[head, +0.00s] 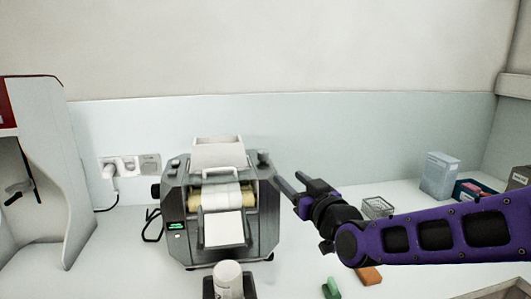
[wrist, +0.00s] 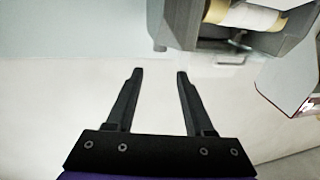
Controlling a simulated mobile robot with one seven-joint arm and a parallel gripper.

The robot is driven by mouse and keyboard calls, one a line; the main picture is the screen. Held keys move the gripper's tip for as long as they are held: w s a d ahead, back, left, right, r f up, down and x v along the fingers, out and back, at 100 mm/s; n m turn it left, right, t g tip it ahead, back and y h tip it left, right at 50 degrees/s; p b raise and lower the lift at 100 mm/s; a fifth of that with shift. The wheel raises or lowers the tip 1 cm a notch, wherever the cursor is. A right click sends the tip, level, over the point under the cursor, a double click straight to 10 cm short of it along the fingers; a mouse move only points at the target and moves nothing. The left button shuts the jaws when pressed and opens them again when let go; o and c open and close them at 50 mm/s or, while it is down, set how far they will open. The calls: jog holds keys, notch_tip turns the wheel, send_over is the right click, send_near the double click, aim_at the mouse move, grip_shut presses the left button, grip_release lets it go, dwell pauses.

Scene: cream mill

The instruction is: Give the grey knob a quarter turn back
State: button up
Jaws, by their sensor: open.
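The grey mill (head: 262,230) stands on the white counter with rollers and white trays at its front. A small grey knob (head: 263,157) sits on its top right corner. A dark knob (head: 155,190) shows on its left side. My gripper (head: 287,178) is just right of the mill, below and right of the grey knob, pointing toward the mill's right side. In the wrist view its two fingers (wrist: 160,73) are apart with nothing between them. The mill (wrist: 185,22) fills the upper right there, and I cannot make out the grey knob in that view.
A dark-based holder with a white jar (head: 229,278) stands before the mill. A green block (head: 331,288), an orange block (head: 369,276) and a wire basket (head: 377,207) lie near my arm. Boxes (head: 439,176) stand at the back right. Wall sockets (head: 130,166) are behind left.

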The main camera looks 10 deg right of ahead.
aim_at(265, 156)
jog(key=w+a+b, duration=0.1)
jog(key=w+b, duration=0.1)
jog(key=w, duration=0.3)
jog(key=w+a+b, duration=0.1)
jog(key=w+b, duration=0.1)
jog(key=w, duration=0.3)
jog(key=w+a+b, duration=0.1)
jog(key=w+b, duration=0.1)
jog(key=w, duration=0.3)
jog(key=shift+a+r, duration=0.1)
jog(key=shift+w+a+b, duration=0.15)
jog(key=shift+w+b, duration=0.15)
jog(key=shift+w, duration=0.65)
grip_shut()
